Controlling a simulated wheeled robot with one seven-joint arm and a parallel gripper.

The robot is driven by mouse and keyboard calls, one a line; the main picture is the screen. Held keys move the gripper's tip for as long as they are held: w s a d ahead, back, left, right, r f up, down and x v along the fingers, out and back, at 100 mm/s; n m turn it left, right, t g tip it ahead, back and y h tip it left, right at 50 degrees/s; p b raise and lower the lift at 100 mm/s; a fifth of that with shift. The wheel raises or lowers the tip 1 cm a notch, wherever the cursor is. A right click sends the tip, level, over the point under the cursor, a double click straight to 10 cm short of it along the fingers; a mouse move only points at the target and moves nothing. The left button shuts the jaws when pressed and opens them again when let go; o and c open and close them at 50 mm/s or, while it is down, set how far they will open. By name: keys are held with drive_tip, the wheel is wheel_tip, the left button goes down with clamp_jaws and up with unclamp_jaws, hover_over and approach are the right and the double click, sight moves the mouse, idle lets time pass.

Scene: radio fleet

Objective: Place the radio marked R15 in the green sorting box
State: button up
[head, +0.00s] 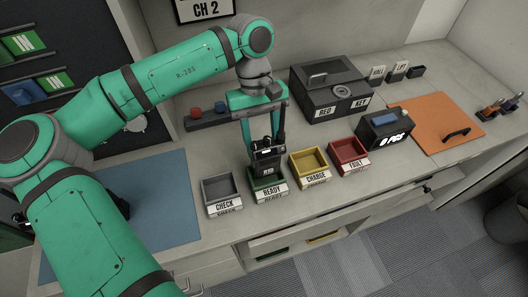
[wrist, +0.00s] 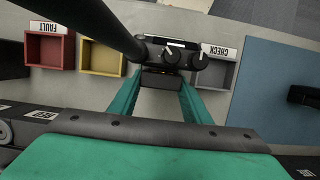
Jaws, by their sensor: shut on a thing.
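My gripper (head: 264,137) is shut on a black radio (head: 268,160) above the green sorting box (head: 268,185), which carries a READY label. In the head view the radio is upright and hides much of the box's inside. I cannot tell whether it touches the box floor. In the wrist view the radio (wrist: 172,55) shows its knobs and thick antenna between my fingers (wrist: 163,95). The green box is hidden behind it there. The radio's label is too small to read.
A grey CHECK box (head: 219,191) stands left of the green box, a yellow CHARGE box (head: 309,165) and red FAULT box (head: 346,153) right. Behind stand a dark key box (head: 330,95) and a rail with red and blue knobs (head: 208,116). A blue mat (head: 155,200) lies left.

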drive_tip(key=shift+s+a+f, duration=0.1)
drive_tip(key=shift+a+f, duration=0.05)
drive_tip(key=shift+f, duration=0.35)
wheel_tip(320, 180, down, 3)
drive_tip(key=shift+f, duration=0.2)
drive_tip(key=o, duration=1.5)
drive_tip(key=v, duration=1.2)
